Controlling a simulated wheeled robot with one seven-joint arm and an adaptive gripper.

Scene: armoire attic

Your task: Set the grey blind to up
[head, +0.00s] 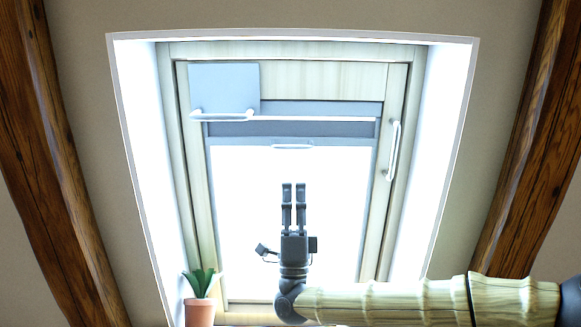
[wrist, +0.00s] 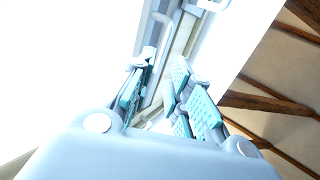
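The skylight window in the head view has a grey band (head: 320,129) across its upper part, which looks like the grey blind. A thin white bar (head: 320,119) crosses it. A small pale handle (head: 292,146) sits just under the band; I cannot tell whether it belongs to the blind or the sash. Below it the pane is bright and uncovered. My gripper (head: 293,190) points up in front of the pane, below the handle and apart from it in the picture. In the wrist view, my gripper (wrist: 163,80) shows a narrow gap between its fingers, with nothing held.
A grey square panel (head: 224,85) with a white bar handle (head: 222,116) is at the window's upper left. A white upright handle (head: 392,150) is on the right frame. A potted plant (head: 200,306) stands at the lower left. Wooden beams (head: 528,140) flank the recess.

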